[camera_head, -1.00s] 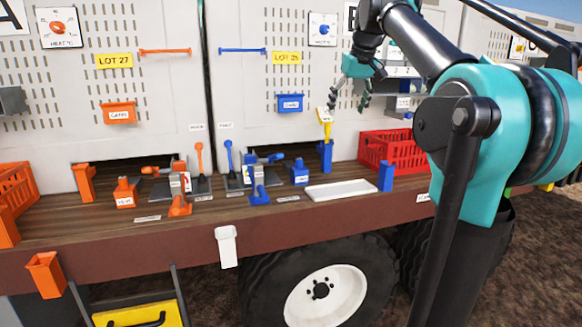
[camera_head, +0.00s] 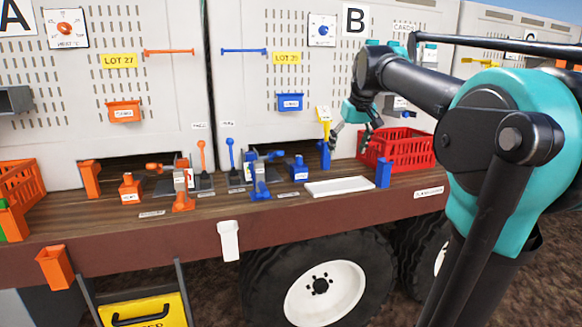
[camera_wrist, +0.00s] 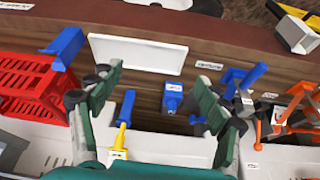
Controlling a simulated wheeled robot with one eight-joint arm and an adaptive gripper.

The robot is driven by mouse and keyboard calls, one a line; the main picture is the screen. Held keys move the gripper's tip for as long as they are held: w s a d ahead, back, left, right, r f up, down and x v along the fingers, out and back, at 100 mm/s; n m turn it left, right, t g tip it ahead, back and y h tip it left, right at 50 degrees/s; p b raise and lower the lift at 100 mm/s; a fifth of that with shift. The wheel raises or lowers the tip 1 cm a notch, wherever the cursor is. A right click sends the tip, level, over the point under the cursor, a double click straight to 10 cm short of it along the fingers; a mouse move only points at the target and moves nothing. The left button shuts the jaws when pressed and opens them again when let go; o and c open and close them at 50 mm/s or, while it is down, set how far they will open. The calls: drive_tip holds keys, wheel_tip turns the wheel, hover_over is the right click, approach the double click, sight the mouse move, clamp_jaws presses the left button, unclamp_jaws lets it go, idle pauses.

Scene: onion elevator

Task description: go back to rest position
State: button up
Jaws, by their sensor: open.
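My gripper (camera_head: 353,137) is open, with its dark green fingers spread apart. In the head view it hangs above the right part of the wooden deck, in front of the red crate's left end and right of the yellow-topped tool (camera_head: 323,118) in a blue holder (camera_head: 324,155). The wrist view shows the gripper (camera_wrist: 158,85) with nothing held between its fingers. The yellow-topped tool (camera_wrist: 119,140) shows low between the fingers there, apart from them.
A red crate (camera_head: 398,148), a white tray (camera_head: 340,188) and a blue post (camera_head: 384,174) are on the deck (camera_head: 430,203). Blue and orange devices stand further left. The panel wall (camera_head: 235,110) rises behind, with a blue bin (camera_head: 290,102).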

drive_tip(key=s+f+m, duration=0.1)
drive_tip(key=s+f, duration=0.7)
drive_tip(key=f, duration=0.4)
drive_tip(key=s+d+f+m, duration=0.1)
drive_tip(key=s+f, duration=0.7)
drive_tip(key=f, duration=0.5)
drive_tip(key=s+d+f+h, duration=0.1)
drive_tip(key=s+f, duration=0.8)
drive_tip(key=f, duration=0.3)
drive_tip(key=shift+f+m, duration=0.3)
drive_tip(key=shift+m, duration=0.1)
